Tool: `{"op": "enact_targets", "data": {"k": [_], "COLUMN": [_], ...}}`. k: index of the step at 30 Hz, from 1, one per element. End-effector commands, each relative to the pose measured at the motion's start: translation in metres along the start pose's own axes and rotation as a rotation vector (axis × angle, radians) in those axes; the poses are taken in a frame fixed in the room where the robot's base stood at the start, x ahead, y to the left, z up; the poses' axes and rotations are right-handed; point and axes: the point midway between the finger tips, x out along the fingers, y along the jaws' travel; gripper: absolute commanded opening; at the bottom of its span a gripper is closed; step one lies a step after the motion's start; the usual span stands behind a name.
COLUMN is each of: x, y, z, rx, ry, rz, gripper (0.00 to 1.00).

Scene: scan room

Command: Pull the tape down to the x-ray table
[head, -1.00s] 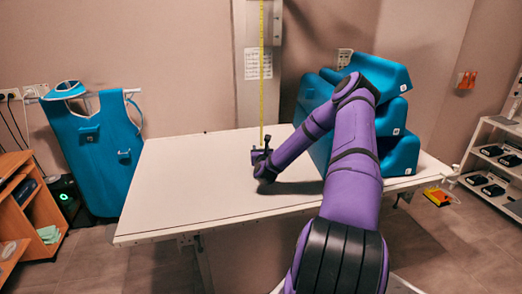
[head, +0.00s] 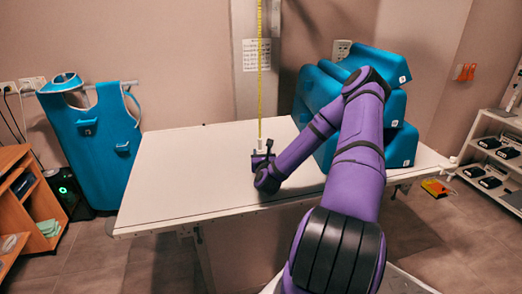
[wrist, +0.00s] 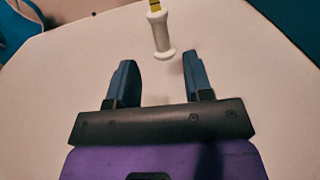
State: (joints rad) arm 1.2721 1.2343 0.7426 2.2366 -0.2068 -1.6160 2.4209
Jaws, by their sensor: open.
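The yellow tape (head: 260,70) hangs straight down in front of the wall column to the x-ray table (head: 190,170). A white spool-shaped handle (wrist: 160,35) is at its lower end; it also shows small in the head view (head: 261,146). My gripper (wrist: 158,62) is open and low over the white tabletop, with nothing between its fingers. The handle stands just beyond the fingertips, roughly centred between them and apart from both. Whether the handle's lower end touches the tabletop I cannot tell. My gripper shows small in the head view (head: 262,158).
Blue padded blocks (head: 375,60) are stacked at the table's right end, close behind my arm. A blue apron (head: 95,135) hangs at the left. A shelf (head: 490,150) stands at the right. The table's left half is clear.

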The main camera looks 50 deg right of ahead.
Motion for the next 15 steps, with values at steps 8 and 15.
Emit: {"op": "enact_targets", "data": {"k": [8, 15], "x": [-0.0071, -0.0063], "y": [0.0, 0.0035], "z": [0.0001, 0.0021], "rx": [0.0, -0.022], "ry": [0.0, 0.004], "rz": [0.0, 0.015], "gripper": [0.47, 0.17]}}
